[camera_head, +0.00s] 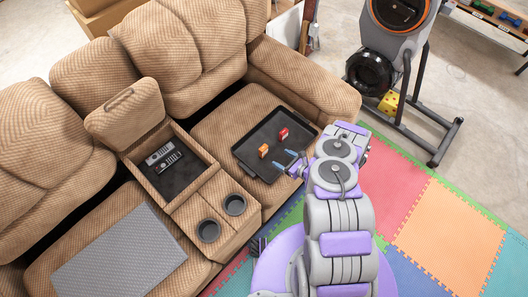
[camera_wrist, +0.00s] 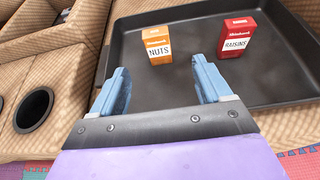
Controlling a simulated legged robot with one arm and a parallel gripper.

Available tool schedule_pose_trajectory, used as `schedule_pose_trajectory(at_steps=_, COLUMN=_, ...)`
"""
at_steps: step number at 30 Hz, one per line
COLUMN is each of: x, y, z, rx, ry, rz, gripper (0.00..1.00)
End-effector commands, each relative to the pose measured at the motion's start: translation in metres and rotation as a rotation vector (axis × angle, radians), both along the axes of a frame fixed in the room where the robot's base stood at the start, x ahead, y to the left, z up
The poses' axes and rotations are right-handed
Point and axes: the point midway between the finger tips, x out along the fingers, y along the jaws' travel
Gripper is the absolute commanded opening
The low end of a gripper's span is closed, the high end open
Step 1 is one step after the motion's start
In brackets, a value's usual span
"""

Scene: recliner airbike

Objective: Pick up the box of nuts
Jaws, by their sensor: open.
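The orange box of nuts (camera_wrist: 158,45) stands upright on a black tray (camera_wrist: 190,84), its label facing my gripper in the wrist view. It also shows as a small orange box in the head view (camera_head: 263,150), near the tray's middle. My gripper (camera_wrist: 163,88) is open, with two blue fingers apart and nothing between them. It is at the tray's near side, short of the nuts box, which appears beyond and between the fingertips. In the head view my gripper (camera_head: 288,163) is just right of the box.
A red raisins box (camera_wrist: 237,37) stands on the tray to the right of the nuts. The tray lies on the recliner seat, with an armrest (camera_head: 305,80) behind. A console with cup holders (camera_head: 222,218) and remotes (camera_head: 164,156) is at left. Foam mats (camera_head: 450,220) cover the floor.

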Motion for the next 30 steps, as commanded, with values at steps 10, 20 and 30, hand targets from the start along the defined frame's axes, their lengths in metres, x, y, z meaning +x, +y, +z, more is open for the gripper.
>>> schedule_pose_trajectory(at_steps=10, x=0.045, y=0.046, z=-0.028, rx=0.0, ry=-0.006, rz=0.004, gripper=0.78)
schedule_pose_trajectory(at_steps=20, x=0.062, y=0.065, z=-0.037, rx=0.001, ry=-0.001, rz=0.003, gripper=0.78)
schedule_pose_trajectory(at_steps=30, x=0.088, y=0.096, z=-0.052, rx=0.002, ry=-0.005, rz=0.002, gripper=0.78)
